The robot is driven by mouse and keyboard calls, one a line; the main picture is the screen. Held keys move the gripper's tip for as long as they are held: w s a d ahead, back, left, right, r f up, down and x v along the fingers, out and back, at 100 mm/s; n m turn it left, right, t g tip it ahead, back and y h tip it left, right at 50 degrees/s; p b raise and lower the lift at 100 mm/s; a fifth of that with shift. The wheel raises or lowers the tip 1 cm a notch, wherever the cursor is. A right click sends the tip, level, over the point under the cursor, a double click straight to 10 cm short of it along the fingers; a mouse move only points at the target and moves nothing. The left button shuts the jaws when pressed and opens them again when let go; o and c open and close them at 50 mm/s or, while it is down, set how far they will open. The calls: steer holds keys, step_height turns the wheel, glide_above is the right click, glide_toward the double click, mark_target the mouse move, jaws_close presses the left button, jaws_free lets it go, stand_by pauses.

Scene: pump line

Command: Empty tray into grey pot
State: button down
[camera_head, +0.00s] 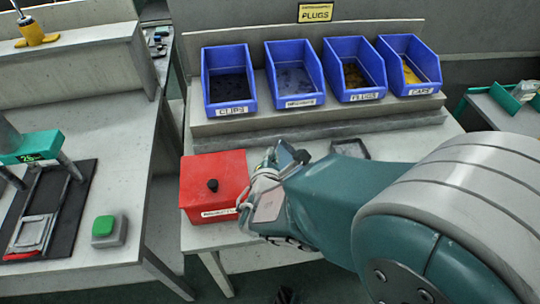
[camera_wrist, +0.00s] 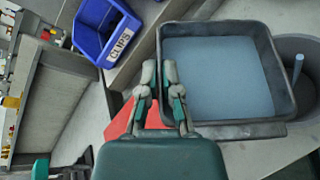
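The tray (camera_wrist: 265,128) is a square, dark grey, rimmed container at the upper right of the wrist view. Its inside shows a smooth blue-grey surface; I cannot tell whether that is contents or floor. In the head view only a dark corner of the tray (camera_head: 351,148) shows behind my arm. The grey pot (camera_wrist: 311,95) stands right of the tray in the wrist view, cut by the frame edge, with a pale blue rod in it. My arm hides the pot in the head view.
The red box (camera_head: 214,180) with a black knob is under my gripper. Several blue bins (camera_head: 228,107) line the raised shelf behind. A left bench holds a green button (camera_head: 104,226) and a teal-topped fixture (camera_head: 30,148). A gap separates the benches.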

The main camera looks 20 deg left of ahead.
steer(key=shift+d+r+m+t+y, duration=0.4)
steer(key=shift+d+r+m+y, duration=0.4)
steer(key=shift+d+r+m, duration=0.65)
stand_by(0.5)
step_height(320, 180, up, 11)
steer(key=n+g+h, duration=0.1)
steer(key=n+h, duration=0.4)
steer(key=n, duration=0.3)
stand_by(1.9)
steer(key=shift+w+d+f, duration=0.1)
steer(key=shift+f, duration=0.05)
steer(key=w+d+f+m+h, duration=0.1)
steer(key=w+d+f, duration=0.3)
steer(key=d, duration=0.5)
steer(key=w+d+f+m+h, duration=0.1)
steer(key=w+d+f, duration=0.4)
steer(key=d, duration=0.5)
steer(key=w+d+f+m+h, duration=0.1)
steer(key=w+d+f, duration=0.3)
steer(key=d+f, duration=0.4)
steer(key=shift+w+d+g+h, duration=0.4)
steer(key=shift+d+h, duration=0.4)
steer(key=shift+d, duration=0.3)
